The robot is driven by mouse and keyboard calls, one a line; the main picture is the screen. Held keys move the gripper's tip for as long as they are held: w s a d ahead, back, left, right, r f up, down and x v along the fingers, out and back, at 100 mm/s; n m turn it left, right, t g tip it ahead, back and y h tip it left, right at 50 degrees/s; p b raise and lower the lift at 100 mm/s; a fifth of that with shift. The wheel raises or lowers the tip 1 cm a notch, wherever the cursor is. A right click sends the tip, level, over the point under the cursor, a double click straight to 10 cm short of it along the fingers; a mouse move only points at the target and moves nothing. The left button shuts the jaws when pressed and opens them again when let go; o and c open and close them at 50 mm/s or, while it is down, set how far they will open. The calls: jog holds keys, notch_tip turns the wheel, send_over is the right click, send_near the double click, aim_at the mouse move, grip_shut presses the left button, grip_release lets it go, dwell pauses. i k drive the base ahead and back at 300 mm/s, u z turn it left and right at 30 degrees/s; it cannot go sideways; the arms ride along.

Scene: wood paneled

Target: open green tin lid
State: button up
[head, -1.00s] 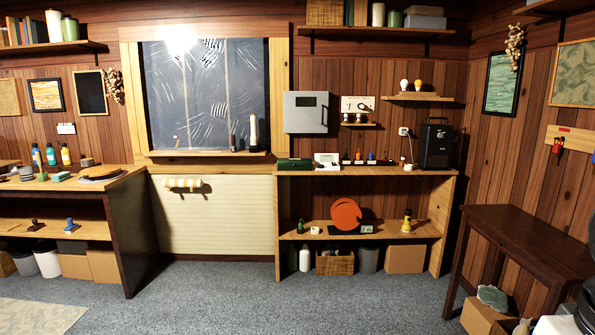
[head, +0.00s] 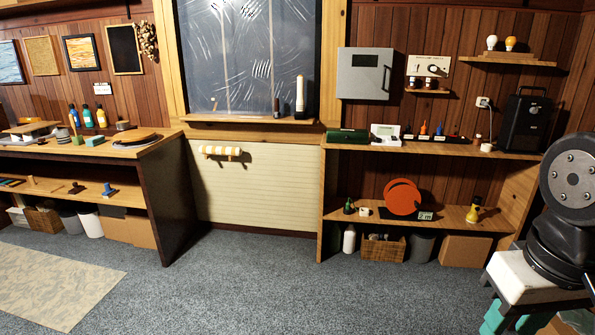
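A dark green tin (head: 348,136) sits at the left end of the top board of the right shelf unit, beside a small white device. It looks shut, but it is too small to make out the lid's edge. My gripper is not in view. A dark round joint of my arm shows at the right edge.
The right shelf's top board (head: 440,149) also bears a row of small coloured-tip items (head: 422,130) and a black box (head: 525,122). An orange disc (head: 403,197) stands below. A left bench (head: 165,200) has a dark side panel. Grey carpet (head: 260,285) lies clear in front.

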aim_at(333, 135)
jog(key=u, duration=0.2)
jog(key=i, duration=2)
jog(key=z, duration=0.25)
jog(key=i, duration=1.3)
jog(key=z, duration=0.3)
jog(key=k, duration=0.3)
jog(key=z, duration=1.05)
